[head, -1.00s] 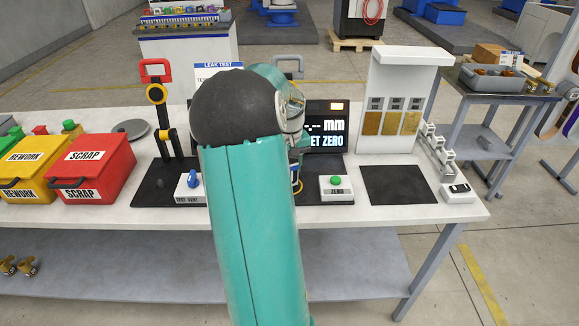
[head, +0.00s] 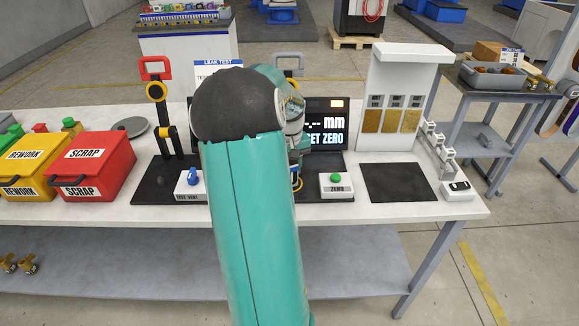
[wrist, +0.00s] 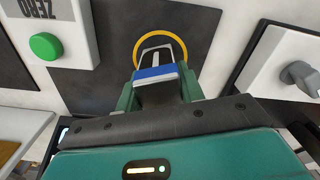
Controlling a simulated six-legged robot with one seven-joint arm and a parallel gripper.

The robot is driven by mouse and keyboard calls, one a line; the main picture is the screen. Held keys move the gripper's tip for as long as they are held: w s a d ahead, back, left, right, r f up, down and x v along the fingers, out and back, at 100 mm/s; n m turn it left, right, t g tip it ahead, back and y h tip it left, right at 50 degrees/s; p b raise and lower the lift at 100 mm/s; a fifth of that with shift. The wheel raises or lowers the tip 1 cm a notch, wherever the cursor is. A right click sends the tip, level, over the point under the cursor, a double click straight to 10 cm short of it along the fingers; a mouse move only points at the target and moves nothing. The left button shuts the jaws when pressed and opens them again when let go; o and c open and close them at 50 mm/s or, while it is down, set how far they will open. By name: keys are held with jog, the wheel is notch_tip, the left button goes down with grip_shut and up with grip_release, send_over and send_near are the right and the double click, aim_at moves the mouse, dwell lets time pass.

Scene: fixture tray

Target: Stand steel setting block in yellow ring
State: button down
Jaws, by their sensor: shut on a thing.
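The steel setting block (wrist: 157,73) shows in the wrist view as a pale metal piece with a blue band. My gripper (wrist: 158,90) is shut on it, one green finger on each side. The yellow ring (wrist: 160,33) lies on the dark mat, and its far arc shows beyond the block. The block overlaps the ring in this view; its lower end and any contact with the mat cannot be made out.
The green ZERO button box (wrist: 47,47) stands left of the ring in the wrist view. A white box with a grey knob (wrist: 290,75) is at right. In the head view, a display (head: 326,125) stands behind, and a dark pad (head: 397,183) lies clear at right.

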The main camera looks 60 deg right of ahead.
dwell(0.3)
jog(key=shift+c, duration=1.2)
grip_release()
jog(key=shift+r, duration=0.1)
jog(key=shift+r, duration=3.45)
